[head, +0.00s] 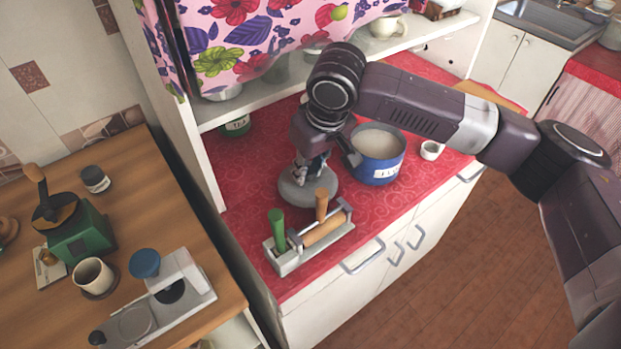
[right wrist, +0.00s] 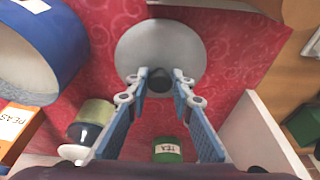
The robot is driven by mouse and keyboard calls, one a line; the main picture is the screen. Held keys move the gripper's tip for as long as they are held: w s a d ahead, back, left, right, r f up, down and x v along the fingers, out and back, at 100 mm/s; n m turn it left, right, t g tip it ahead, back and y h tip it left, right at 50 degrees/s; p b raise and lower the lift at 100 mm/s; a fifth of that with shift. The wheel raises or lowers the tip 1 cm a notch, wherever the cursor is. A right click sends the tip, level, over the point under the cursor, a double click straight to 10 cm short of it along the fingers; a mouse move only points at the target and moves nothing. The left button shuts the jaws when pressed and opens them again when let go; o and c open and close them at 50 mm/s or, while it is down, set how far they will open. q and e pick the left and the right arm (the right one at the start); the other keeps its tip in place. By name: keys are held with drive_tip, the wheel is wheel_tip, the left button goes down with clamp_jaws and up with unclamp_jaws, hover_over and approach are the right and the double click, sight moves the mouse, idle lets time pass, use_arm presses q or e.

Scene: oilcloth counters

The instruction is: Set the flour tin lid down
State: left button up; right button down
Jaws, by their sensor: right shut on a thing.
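The flour tin lid (head: 300,192) is a grey round disc with a dark knob. My right gripper (head: 309,170) is shut on that knob, with the lid flat below it. The right wrist view shows the lid (right wrist: 160,45) beyond the blue fingers, with the knob between the fingertips (right wrist: 159,82). The lid is over the red counter (head: 385,205), and I cannot tell whether it touches. The blue flour tin (head: 380,172) stands open to the right of the lid, full of pale flour. My left gripper is not in view.
A grey rack with wooden and green handles (head: 292,262) sits close in front of the lid. A small white cup (head: 431,150) stands right of the tin. A green tea tin (head: 237,126) stands behind, under the shelf. A wooden counter (head: 215,262) with a grinder (head: 82,236) is at left.

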drive_tip(key=shift+f+b, duration=0.35)
drive_tip(key=shift+f, duration=0.45)
drive_tip(key=shift+w+d+f, duration=0.1)
drive_tip(key=shift+w, duration=0.1)
drive_tip(key=shift+s, duration=0.2)
drive_tip(key=c, duration=2)
unclamp_jaws()
drive_tip(key=shift+c, duration=0.2)
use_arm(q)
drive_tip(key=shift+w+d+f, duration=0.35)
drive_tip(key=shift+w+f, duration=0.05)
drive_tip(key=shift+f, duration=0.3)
use_arm(e)
drive_tip(key=o, duration=0.4)
drive_tip(key=shift+f, duration=0.1)
drive_tip(key=shift+c, duration=0.2)
